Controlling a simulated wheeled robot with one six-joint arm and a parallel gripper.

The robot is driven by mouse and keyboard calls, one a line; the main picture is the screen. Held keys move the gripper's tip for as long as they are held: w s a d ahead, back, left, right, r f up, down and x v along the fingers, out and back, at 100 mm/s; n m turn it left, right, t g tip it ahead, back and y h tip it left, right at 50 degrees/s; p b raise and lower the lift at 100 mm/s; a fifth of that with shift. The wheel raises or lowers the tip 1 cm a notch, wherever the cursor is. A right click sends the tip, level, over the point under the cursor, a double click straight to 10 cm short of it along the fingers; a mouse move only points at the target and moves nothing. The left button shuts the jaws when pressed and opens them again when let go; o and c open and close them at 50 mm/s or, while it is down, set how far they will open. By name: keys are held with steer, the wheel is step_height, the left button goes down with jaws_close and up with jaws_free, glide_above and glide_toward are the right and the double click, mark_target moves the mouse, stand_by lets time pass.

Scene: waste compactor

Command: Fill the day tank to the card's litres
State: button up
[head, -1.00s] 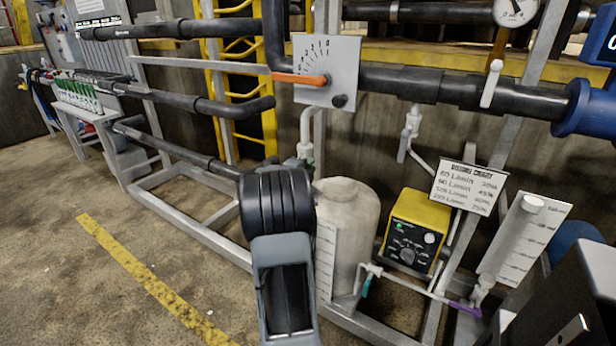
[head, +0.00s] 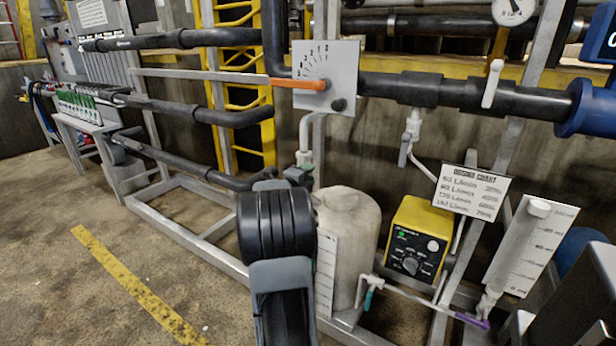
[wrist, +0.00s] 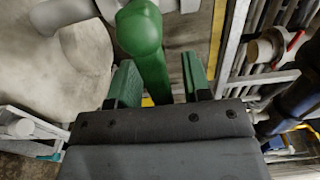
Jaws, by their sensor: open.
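The day tank appears to be the pale, stained cylinder (head: 350,235) in the head view, with a white scale strip (head: 326,270) on its front. Its rounded pale wall also fills the left of the wrist view (wrist: 85,60). A green valve handle with a rounded end (wrist: 140,32) hangs between the green-padded fingers of my gripper (wrist: 158,72). My gripper is open, a finger on each side of the handle. A white card with lines of L/min figures (head: 468,192) stands right of the tank.
An orange lever (head: 298,83) lies across a dial plate (head: 340,60) above the tank. A yellow control box (head: 416,238), a graduated clear column (head: 535,250) and thin white pipes stand to the right. Black pipes and a grey frame (head: 205,235) lie left. Floor at left is open.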

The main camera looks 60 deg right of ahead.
steer(key=shift+a, duration=0.1)
steer(key=a+p, duration=0.1)
steer(key=a, duration=1.2)
steer(key=shift+a+p, duration=0.35)
steer(key=shift+w, duration=0.1)
